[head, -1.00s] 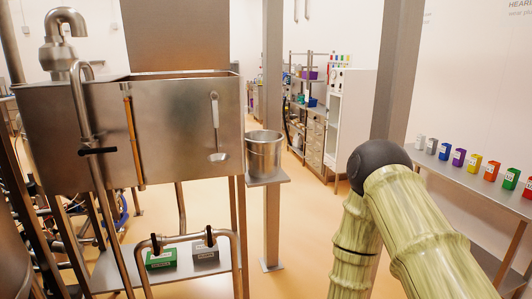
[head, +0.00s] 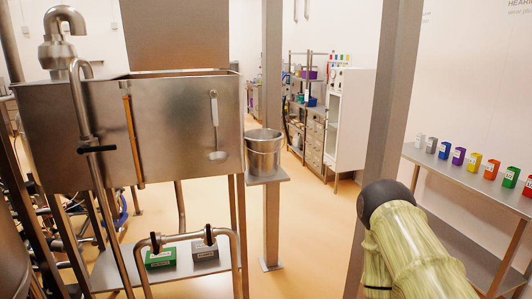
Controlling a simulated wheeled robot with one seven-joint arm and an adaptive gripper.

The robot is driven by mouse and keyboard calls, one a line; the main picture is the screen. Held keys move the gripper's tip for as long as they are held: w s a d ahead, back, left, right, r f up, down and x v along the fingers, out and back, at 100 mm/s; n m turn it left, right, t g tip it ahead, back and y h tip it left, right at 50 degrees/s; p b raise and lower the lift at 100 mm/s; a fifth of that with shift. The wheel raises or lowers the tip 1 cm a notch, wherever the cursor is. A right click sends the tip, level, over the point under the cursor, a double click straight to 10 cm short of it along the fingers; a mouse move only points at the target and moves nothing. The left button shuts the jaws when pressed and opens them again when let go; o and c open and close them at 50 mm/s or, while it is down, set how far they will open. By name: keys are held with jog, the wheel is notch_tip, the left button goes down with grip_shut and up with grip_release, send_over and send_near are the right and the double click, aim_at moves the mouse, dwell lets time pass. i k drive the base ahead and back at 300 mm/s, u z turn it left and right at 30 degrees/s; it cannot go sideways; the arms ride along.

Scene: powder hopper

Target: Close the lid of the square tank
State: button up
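The square tank (head: 174,125) is a steel box on legs at the left of the head view. Its flat lid (head: 176,36) stands upright behind the tank's top opening, so the tank is open. The lid's upper edge runs out of the picture. A ladle (head: 214,128) hangs on the tank's front face. My arm, with a dark joint and pale green links, is at the lower right, well apart from the tank. My gripper is not in view.
A steel bucket (head: 264,152) stands on a small shelf right of the tank. A steel post (head: 384,140) rises between the tank and my arm. A side table (head: 465,178) with several coloured boxes is at the right. The floor (head: 310,235) in the middle is clear.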

aim_at(160, 35)
jog(key=z, duration=1.7)
jog(key=i, duration=3.9)
jog(key=u, duration=2.35)
jog(key=i, duration=1.45)
